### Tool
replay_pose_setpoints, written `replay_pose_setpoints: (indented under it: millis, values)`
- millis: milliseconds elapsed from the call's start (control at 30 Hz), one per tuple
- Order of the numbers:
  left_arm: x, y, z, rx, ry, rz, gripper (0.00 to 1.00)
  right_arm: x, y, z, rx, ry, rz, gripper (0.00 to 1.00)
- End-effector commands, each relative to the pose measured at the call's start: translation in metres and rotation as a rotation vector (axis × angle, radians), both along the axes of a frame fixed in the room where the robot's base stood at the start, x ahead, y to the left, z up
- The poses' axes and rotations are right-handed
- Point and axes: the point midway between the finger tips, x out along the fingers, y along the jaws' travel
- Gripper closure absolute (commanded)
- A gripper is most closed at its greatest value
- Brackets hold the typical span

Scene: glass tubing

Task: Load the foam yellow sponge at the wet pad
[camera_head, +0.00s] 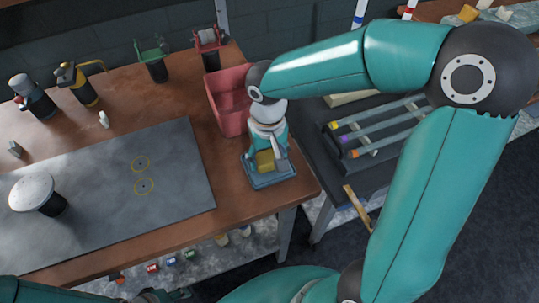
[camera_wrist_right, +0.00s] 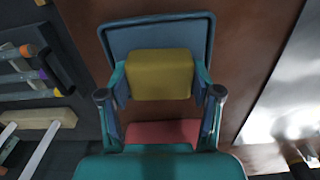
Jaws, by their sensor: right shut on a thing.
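The yellow sponge (camera_head: 265,161) is between the fingers of my right gripper (camera_head: 267,152), which is shut on it. In the right wrist view the sponge (camera_wrist_right: 160,75) is a yellow block with a finger of the gripper (camera_wrist_right: 160,90) along each side. The wet pad (camera_head: 262,184) is a blue square tray at the front right corner of the brown table. It lies directly beyond the sponge in the right wrist view (camera_wrist_right: 160,36). Whether the sponge touches the pad is unclear. My left gripper (camera_head: 165,296) shows only as dark parts at the bottom edge.
A red bin (camera_head: 229,96) stands behind the pad, close to my right wrist. A rack of tubes (camera_head: 378,128) is on the dark bench to the right. A grey mat (camera_head: 100,185) covers the table's left part, with a white-topped item (camera_head: 32,190) on it.

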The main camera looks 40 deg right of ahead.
Motion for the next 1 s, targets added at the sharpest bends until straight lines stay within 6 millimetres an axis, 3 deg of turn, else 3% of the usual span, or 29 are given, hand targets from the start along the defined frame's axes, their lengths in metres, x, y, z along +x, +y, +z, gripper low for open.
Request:
replay_pose_setpoints:
  millis: [267,1000]
  values:
    - [0.0,0.0,0.002,0.0,0.0,0.0,0.6,-0.001,0.0,0.001,0.001,0.006,0.001,0.64]
    - [0.0,0.0,0.047,0.0,0.0,0.0,0.6,0.0,0.0,0.06,0.001,0.001,0.0,0.64]
